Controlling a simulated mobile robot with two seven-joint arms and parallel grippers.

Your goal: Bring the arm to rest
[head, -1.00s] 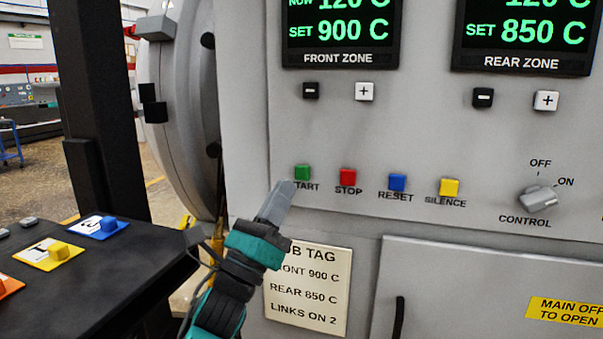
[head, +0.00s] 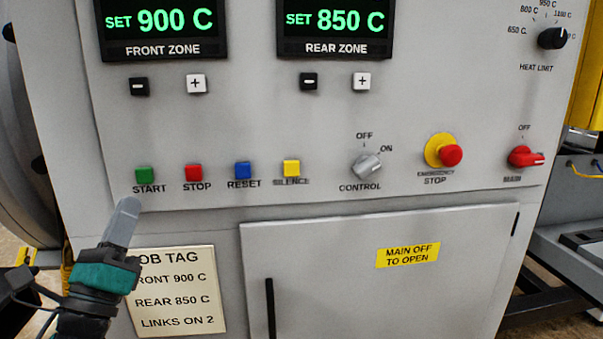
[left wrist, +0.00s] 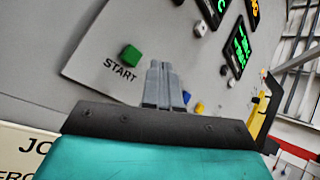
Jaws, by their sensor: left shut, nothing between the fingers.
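My left gripper (head: 127,208) is in the lower left of the head view, with its fingers pointing up at the panel just below the green START button (head: 144,174). The fingers are shut and empty. In the left wrist view the closed fingers (left wrist: 161,70) point toward the panel, and the green button (left wrist: 130,54) is to their left, apart from them. My left arm (head: 85,320) comes in from the bottom left, in front of the edge of the job tag (head: 180,290). My right gripper does not show.
The furnace panel carries a red STOP button (head: 193,173), a control knob (head: 367,166), an emergency stop (head: 449,155) and a red main switch (head: 525,157). Below is a cabinet door (head: 340,285) with a black handle (head: 270,308). A yellow structure (head: 587,70) stands at the right.

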